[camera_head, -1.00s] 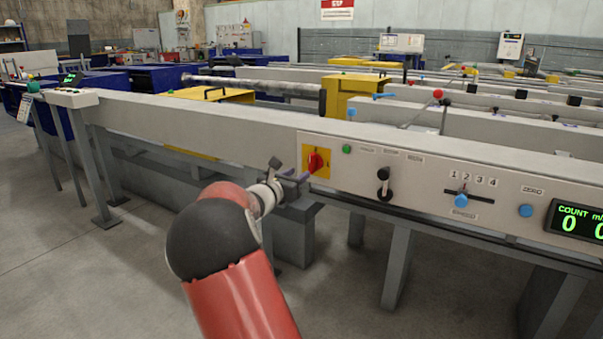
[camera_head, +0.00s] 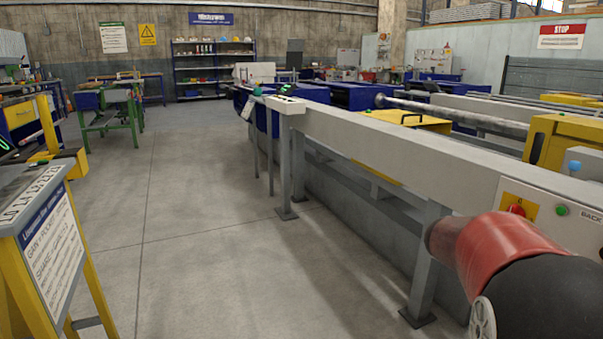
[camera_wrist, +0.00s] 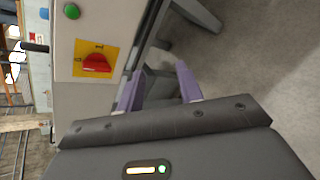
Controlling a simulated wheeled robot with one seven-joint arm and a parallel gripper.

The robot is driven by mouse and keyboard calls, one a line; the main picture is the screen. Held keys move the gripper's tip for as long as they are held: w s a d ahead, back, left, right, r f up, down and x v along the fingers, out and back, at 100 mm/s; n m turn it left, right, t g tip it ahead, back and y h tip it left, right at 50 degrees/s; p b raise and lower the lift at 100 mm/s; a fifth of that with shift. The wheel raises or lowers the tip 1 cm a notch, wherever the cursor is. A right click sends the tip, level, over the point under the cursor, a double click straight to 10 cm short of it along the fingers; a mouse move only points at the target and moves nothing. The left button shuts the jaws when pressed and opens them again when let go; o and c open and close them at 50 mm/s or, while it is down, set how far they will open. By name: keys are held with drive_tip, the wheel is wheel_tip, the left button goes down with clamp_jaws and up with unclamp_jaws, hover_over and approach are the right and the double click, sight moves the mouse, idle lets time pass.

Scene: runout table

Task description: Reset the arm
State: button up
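My arm reaches in from the lower right of the head view, red with a black joint, in front of the runout table (camera_head: 400,150). My gripper does not show in that view. In the wrist view my gripper (camera_wrist: 160,88) has two purple fingers standing apart, with nothing between them. A red rotary switch (camera_wrist: 97,63) on a yellow plate (camera_wrist: 88,47) is left of the fingers, with a gap between. In the head view the red switch (camera_head: 516,210) shows just above my arm, partly covered.
A green button (camera_head: 561,211) sits right of the switch. A yellow-framed sign stand (camera_head: 52,240) is at the lower left, a green bench (camera_head: 108,115) further back. Open grey floor (camera_head: 190,200) lies between them and the table legs. Blue shelves (camera_head: 213,70) stand at the back wall.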

drive_tip(key=s+a+m+t+y+p, duration=0.1)
drive_tip(key=s+a+m+y, duration=0.4)
drive_tip(key=s+a, duration=0.6)
drive_tip(key=s+a+f+m+t+y+p, duration=0.1)
drive_tip(key=s+a+m+y, duration=0.5)
drive_tip(key=s+a, duration=0.4)
drive_tip(key=a, duration=0.6)
drive_tip(key=shift+s+a+f+m, duration=0.3)
drive_tip(key=shift+s+a, duration=0.05)
drive_tip(key=shift+a, duration=0.05)
drive_tip(key=shift+d, duration=0.15)
